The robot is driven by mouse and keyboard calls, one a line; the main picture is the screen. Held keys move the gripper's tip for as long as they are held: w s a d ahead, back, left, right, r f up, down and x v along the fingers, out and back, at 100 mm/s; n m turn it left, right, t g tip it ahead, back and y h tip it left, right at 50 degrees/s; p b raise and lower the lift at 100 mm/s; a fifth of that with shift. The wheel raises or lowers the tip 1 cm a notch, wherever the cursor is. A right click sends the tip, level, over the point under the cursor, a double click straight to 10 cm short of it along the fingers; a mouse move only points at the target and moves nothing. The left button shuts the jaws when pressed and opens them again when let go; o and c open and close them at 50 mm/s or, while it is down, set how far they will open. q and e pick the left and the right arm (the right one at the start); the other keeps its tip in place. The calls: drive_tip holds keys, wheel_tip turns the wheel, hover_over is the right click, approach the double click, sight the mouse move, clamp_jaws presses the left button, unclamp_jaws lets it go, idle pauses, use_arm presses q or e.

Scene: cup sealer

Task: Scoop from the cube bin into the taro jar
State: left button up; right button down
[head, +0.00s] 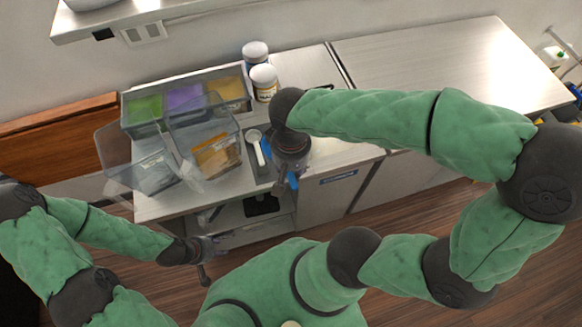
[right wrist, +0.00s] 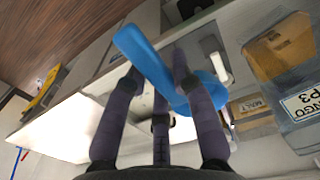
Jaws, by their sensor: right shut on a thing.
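My right gripper (head: 288,172) is shut on a blue scoop (head: 293,181), beside the front bins. In the right wrist view the blue scoop (right wrist: 145,58) lies across between the fingers (right wrist: 160,85). A clear bin with orange contents (head: 215,157) stands left of this gripper; its label, partly read as "NGO P3", shows in the right wrist view (right wrist: 292,95). Another clear bin with pale grey contents (head: 155,175) stands further left. I cannot tell which is the cube bin. A purple-filled container (head: 185,98), possibly taro, is behind. My left gripper (head: 207,258) is low before the counter, its opening unclear.
Green (head: 145,108) and yellow (head: 228,92) filled compartments flank the purple one. Two white-lidded jars (head: 264,75) stand at the back. A white scoop (head: 257,148) lies on a dark tray close to my right gripper. The right-hand counter (head: 440,60) is clear.

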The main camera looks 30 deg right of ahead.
drive_tip(key=shift+r+p, duration=2.05)
drive_tip(key=shift+r, duration=0.5)
drive_tip(key=shift+f, duration=0.1)
